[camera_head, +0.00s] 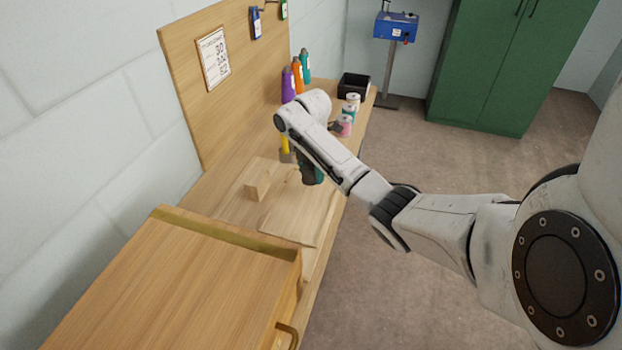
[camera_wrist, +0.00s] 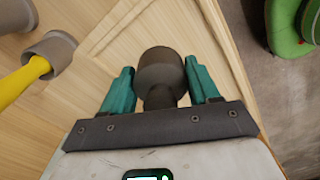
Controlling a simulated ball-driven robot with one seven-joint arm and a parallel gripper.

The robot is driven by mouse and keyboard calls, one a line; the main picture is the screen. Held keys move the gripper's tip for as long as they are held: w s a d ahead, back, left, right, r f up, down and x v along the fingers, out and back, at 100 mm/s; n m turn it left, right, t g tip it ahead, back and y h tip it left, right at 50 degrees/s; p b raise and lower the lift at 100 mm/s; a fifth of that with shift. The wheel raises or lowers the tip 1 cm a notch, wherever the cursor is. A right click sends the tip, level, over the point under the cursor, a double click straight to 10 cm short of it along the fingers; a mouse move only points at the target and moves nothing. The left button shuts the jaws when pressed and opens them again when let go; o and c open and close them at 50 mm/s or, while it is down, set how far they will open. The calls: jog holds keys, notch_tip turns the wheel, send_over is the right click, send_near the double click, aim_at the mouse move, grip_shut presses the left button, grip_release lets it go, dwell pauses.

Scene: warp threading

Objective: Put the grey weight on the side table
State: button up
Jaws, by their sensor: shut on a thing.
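The grey weight (camera_wrist: 160,72) is a dark grey round body with a narrower neck. It sits between the two teal fingers of my gripper (camera_wrist: 160,88) in the wrist view, and my gripper is shut on it. In the head view my gripper (camera_head: 311,172) points down over the wooden workbench (camera_head: 222,200), near its right edge; my arm hides most of the weight there. I cannot tell from these frames how far the weight is above the bench top. No surface is clearly identifiable as the side table.
Bottles (camera_head: 297,77), stacked spools (camera_head: 346,118) and a black bin (camera_head: 353,86) stand farther back. A wooden cabinet (camera_head: 160,285) is in front.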

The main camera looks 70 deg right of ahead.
aim_at(311, 178)
jog(key=shift+w+d+f, duration=0.15)
jog(key=shift+w+f, duration=0.05)
jog(key=shift+f, duration=1.5)
jog(key=shift+f, duration=0.1)
jog(key=o, duration=1.4)
notch_tip(311, 178, up, 12)
jog(key=shift+s+r, duration=0.1)
